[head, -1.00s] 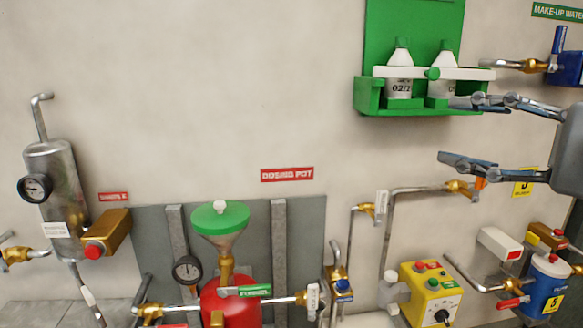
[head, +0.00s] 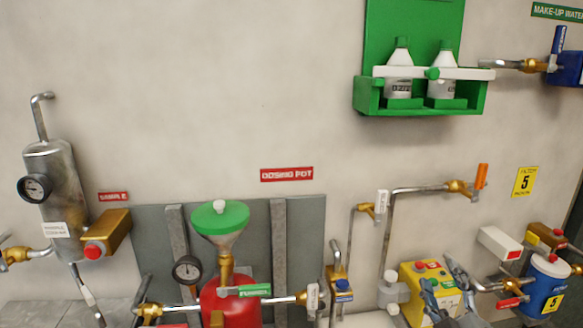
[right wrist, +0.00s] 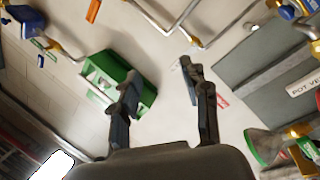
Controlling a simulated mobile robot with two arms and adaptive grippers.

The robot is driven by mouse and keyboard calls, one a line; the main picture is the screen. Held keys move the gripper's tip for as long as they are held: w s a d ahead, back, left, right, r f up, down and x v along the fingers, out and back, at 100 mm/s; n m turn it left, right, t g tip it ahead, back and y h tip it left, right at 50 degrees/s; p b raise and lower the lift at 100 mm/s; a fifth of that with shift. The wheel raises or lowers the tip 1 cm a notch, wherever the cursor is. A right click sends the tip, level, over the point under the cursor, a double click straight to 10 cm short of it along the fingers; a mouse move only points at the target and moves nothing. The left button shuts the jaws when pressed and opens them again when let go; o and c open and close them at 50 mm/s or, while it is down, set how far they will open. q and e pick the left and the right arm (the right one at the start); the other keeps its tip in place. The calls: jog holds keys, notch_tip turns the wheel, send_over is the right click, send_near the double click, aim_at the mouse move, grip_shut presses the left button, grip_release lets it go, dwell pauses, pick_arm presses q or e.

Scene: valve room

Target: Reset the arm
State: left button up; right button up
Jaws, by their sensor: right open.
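My right gripper (head: 440,276) is low at the right of the head view, in front of the yellow control box (head: 411,282), and covers part of it. Its fingers point up in the picture and stand apart with nothing between them. In the right wrist view both dark fingers of this gripper (right wrist: 158,82) are spread and empty, with bare wall seen between them. My left gripper is in neither current view.
A green shelf (head: 365,100) with two white bottles hangs upper right. A red dosing pot (head: 230,303) with a green funnel (head: 220,217) stands lower middle. A steel cylinder (head: 57,190) is at left. Pipes and valves line the lower right. The upper-left wall is bare.

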jog(key=s+f+m+g, duration=0.2)
jog(key=f+g, duration=0.1)
jog(key=f, duration=0.4)
jog(key=s+f+m+g, duration=0.1)
jog(key=s+f+g, duration=0.1)
jog(key=f, duration=0.5)
jog(key=s+a+f+m+g+y, duration=0.1)
jog(key=s+a+f+m+g, duration=0.15)
jog(key=s+f+g, duration=0.5)
jog(key=s+a+f+m+g+y, duration=0.2)
jog(key=s+a+f+g, duration=0.1)
jog(key=s+f, duration=0.8)
jog(key=s+f+g, duration=0.2)
jog(key=s+f, duration=0.1)
jog(key=f, duration=2.3)
jog(key=s+d+f, duration=0.3)
jog(key=s+f, duration=1.2)
jog(key=s, duration=0.1)
jog(key=shift+s+f+g+h, duration=0.2)
jog(key=shift+s+g+h, duration=0.1)
jog(key=shift+s+g, duration=0.1)
